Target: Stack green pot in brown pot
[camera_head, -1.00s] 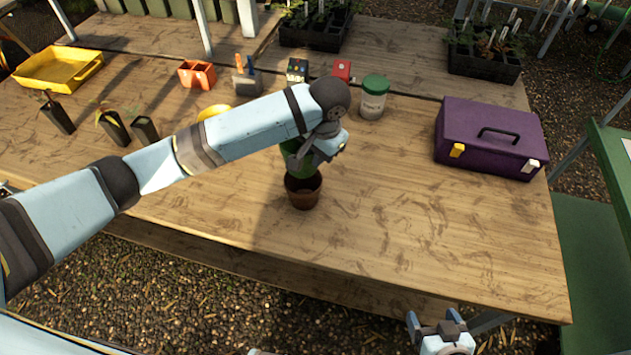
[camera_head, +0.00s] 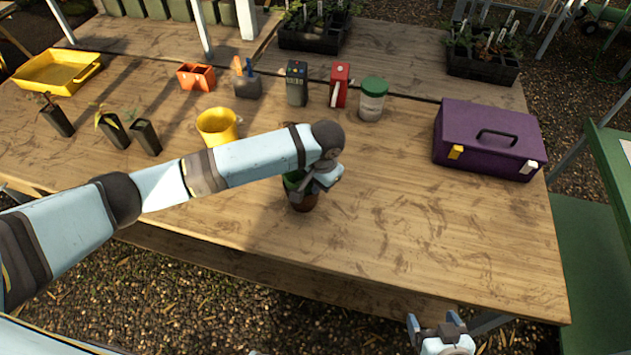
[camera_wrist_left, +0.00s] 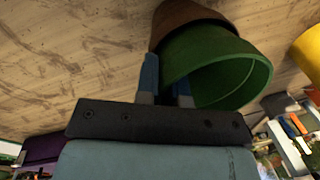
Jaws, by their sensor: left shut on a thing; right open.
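The brown pot (camera_head: 303,203) stands upright on the wooden table, near the middle. The green pot (camera_head: 293,181) sits partly down inside the brown pot's mouth, with its upper part still showing. In the left wrist view the green pot (camera_wrist_left: 222,62) has its rim toward me, and the brown pot (camera_wrist_left: 188,16) is around its far end. My left gripper (camera_head: 308,187) is shut on the green pot's wall; its blue fingers (camera_wrist_left: 166,78) show in the left wrist view. My right gripper (camera_head: 437,322) is open and empty, off the table's front edge.
A yellow pot (camera_head: 218,125) stands behind my left arm. A purple toolbox (camera_head: 487,140) is at the right. A green-lidded jar (camera_head: 372,100), a red box (camera_head: 340,85) and a dark box (camera_head: 297,84) stand behind.

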